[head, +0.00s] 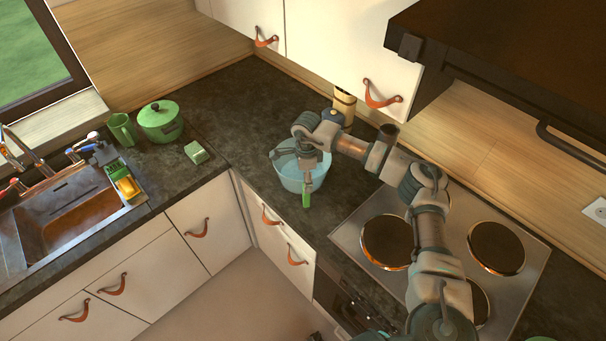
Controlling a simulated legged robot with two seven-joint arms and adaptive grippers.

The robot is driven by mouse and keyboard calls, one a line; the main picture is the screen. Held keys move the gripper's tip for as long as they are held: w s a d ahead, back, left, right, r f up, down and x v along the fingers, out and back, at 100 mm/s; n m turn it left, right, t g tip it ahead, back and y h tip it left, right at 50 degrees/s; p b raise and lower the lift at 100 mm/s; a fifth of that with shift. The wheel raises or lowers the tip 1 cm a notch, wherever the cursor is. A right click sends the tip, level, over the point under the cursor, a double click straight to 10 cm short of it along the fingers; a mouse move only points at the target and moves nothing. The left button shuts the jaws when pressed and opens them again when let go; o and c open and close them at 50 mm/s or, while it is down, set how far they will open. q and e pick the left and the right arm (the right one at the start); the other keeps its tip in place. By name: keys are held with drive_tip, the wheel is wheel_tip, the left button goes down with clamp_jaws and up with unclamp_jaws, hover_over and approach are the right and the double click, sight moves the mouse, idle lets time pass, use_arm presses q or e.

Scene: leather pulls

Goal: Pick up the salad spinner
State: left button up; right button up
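A light-blue, translucent round bowl (291,180), which looks like the salad spinner, stands upright on the dark counter near the inner corner. My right arm reaches over the stove from the lower right. The arm and gripper hide part of the bowl, and the other finger is not clear, so I cannot tell whether the gripper is shut on the rim.
A stove (440,250) with round hotplates lies right of the bowl. A wooden-looking canister (344,106) stands behind the wrist. A green lidded pot (160,122), green mug (122,129) and green block (196,152) stand left, near the sink (75,215). Cupboards (350,45) hang above.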

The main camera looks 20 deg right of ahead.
drive_tip(key=f, duration=0.1)
drive_tip(key=f+p, duration=0.1)
drive_tip(key=f, duration=0.2)
drive_tip(key=shift+s+f, duration=0.35)
drive_tip(key=shift+a+f, duration=0.15)
drive_tip(key=shift+a, duration=0.1)
drive_tip(key=shift+d, duration=0.15)
drive_tip(key=c, duration=1.6)
drive_tip(key=shift+r, duration=0.2)
